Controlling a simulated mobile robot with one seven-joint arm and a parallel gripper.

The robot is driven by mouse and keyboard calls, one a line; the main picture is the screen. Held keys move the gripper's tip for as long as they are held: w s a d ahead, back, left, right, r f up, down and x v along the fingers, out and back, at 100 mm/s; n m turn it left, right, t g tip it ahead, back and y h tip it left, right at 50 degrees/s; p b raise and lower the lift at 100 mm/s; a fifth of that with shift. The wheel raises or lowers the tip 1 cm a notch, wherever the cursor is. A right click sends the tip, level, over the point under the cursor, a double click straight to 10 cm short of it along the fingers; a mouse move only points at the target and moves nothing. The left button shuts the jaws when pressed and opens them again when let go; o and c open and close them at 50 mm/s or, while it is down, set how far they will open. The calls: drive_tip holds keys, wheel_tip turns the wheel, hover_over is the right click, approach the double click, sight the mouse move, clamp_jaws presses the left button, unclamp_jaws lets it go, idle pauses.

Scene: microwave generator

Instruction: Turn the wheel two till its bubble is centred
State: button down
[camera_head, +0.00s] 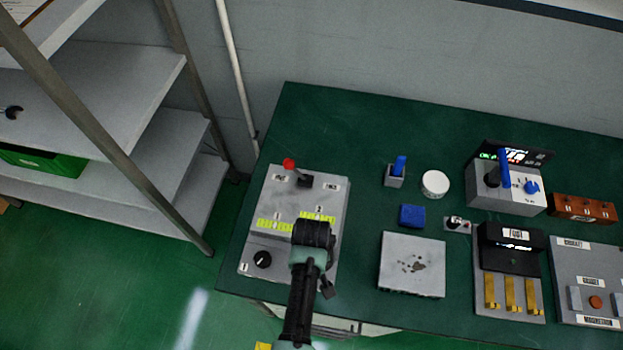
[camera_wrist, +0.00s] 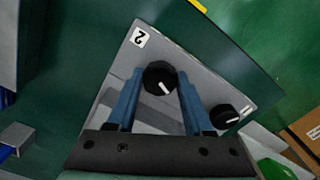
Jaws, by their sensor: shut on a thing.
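The grey panel (camera_head: 330,200) stands at the left of the green bench. Wheel two (camera_wrist: 160,77) is a black knob with a white pointer line, beside a label "2" (camera_wrist: 139,37) in the wrist view. My gripper (camera_wrist: 157,84) has its blue fingers on either side of this wheel, shut on it. In the head view my gripper (camera_head: 312,240) and arm hide wheel two. Wheel one (camera_head: 262,259) is a similar black knob at the panel's lower left, clear of the fingers. Two yellow-green vials (camera_head: 274,225) lie across the panel; vial two (camera_head: 318,214) is partly covered, and its bubble is too small to place.
A red-tipped lever (camera_head: 289,163) rises at the back of the panel. To the right stand a blue block (camera_head: 411,215), a white round pot (camera_head: 435,183) and a grey plate box (camera_head: 411,264). Shelving (camera_head: 150,150) stands at left. The bench is bare behind the panel.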

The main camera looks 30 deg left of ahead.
drive_tip(key=shift+n, duration=0.6)
drive_tip(key=shift+c, duration=1.5)
unclamp_jaws()
wheel_tip(320, 180, up, 13)
drive_tip(key=shift+b, duration=0.4)
